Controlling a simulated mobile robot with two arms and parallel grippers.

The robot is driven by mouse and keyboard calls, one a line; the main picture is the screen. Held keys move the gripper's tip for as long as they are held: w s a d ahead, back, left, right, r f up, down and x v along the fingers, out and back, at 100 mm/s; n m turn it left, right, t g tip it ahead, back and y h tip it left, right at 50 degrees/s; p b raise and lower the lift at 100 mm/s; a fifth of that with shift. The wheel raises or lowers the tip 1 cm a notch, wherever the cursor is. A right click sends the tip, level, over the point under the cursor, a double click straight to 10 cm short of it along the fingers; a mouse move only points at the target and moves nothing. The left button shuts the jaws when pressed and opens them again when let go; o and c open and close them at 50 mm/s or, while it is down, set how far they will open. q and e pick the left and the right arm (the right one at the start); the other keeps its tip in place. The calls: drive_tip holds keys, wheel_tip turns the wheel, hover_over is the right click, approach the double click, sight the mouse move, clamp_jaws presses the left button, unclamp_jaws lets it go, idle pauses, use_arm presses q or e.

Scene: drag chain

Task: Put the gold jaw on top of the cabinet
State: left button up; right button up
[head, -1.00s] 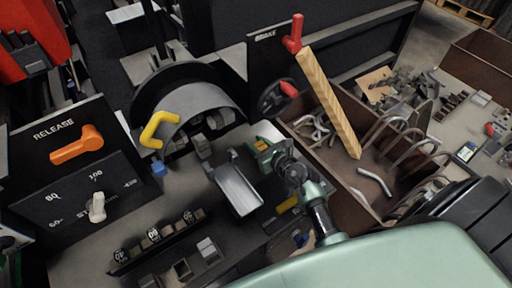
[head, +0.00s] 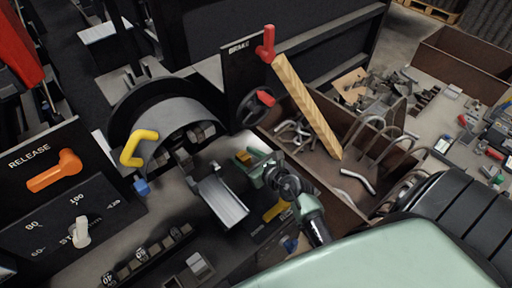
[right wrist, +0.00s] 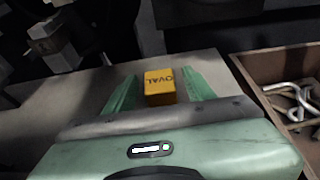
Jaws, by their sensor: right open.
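The gold jaw (right wrist: 160,87) is a small yellow block marked OVAL on a grey surface. It stands between the green fingers of my right gripper (right wrist: 158,90) in the right wrist view. The fingers are open, one on each side, with a visible gap on the right; contact on the left is hard to tell. In the head view the jaw (head: 244,157) is a small yellow patch at the fingertips of my right gripper (head: 258,164). My left gripper is not in view. I cannot tell which surface is the cabinet's top.
A metal tray (head: 222,202) lies just left of my right gripper. A rusty bin (head: 330,180) with bent rods and a wooden bar (head: 307,108) is to the right. The yellow handle (head: 139,147) and black RELEASE panel (head: 45,195) stand at left.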

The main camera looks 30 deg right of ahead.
drive_tip(key=v, duration=0.8)
drive_tip(key=shift+s+r, duration=0.1)
drive_tip(key=shift+s, duration=0.15)
